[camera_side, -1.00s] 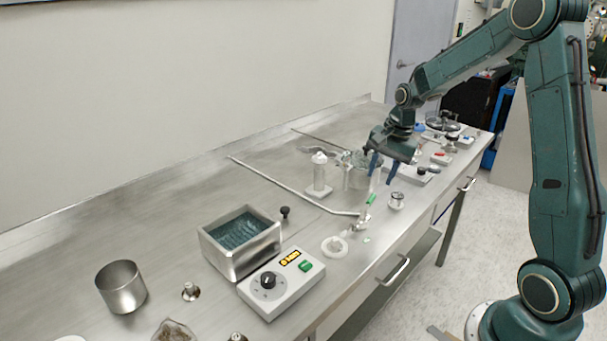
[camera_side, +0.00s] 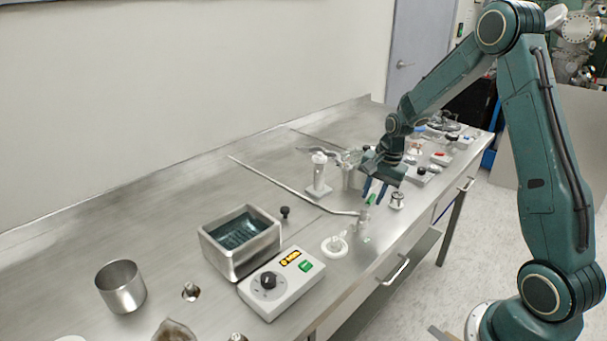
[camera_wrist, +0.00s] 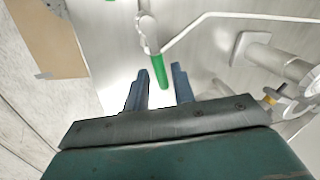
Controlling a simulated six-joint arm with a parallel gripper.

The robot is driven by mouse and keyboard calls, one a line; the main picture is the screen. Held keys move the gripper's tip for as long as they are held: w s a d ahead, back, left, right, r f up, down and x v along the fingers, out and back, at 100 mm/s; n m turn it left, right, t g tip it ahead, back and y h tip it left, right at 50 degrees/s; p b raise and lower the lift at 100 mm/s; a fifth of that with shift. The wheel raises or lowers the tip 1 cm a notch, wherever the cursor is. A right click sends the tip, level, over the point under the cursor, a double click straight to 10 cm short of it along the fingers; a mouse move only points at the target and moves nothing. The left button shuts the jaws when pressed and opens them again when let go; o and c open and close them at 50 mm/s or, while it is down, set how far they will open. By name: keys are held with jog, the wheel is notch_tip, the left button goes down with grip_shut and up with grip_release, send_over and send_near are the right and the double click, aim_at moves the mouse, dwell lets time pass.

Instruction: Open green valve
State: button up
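The green valve handle (camera_wrist: 161,70) sits at the end of a pale fitting (camera_wrist: 147,30) in the wrist view. It lies just beyond and between the fingertips of my gripper (camera_wrist: 162,72), which is open with its two blue fingers apart. In the side view the green valve handle (camera_side: 371,199) shows just below the fingers of my gripper (camera_side: 374,191). I cannot tell whether a finger touches it. A thin metal tube (camera_side: 290,190) runs from the fitting to the back left.
A clear column on a white base (camera_side: 319,192) stands left of my gripper, and a small metal jar (camera_side: 397,201) stands right. The bench's back left is clear.

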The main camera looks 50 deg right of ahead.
grip_shut()
jog(key=shift+s+m, duration=0.35)
jog(key=shift+m, duration=0.4)
jog(key=shift+s+m, duration=0.3)
jog(key=shift+m, duration=0.45)
jog(key=shift+o, duration=1.5)
grip_release()
jog(key=shift+r, duration=0.2)
notch_tip(320, 180, up, 13)
jog(key=s, duration=0.2)
jog(key=shift+s, duration=0.35)
jog(key=shift+a+r, duration=0.1)
jog(key=shift+r, duration=0.05)
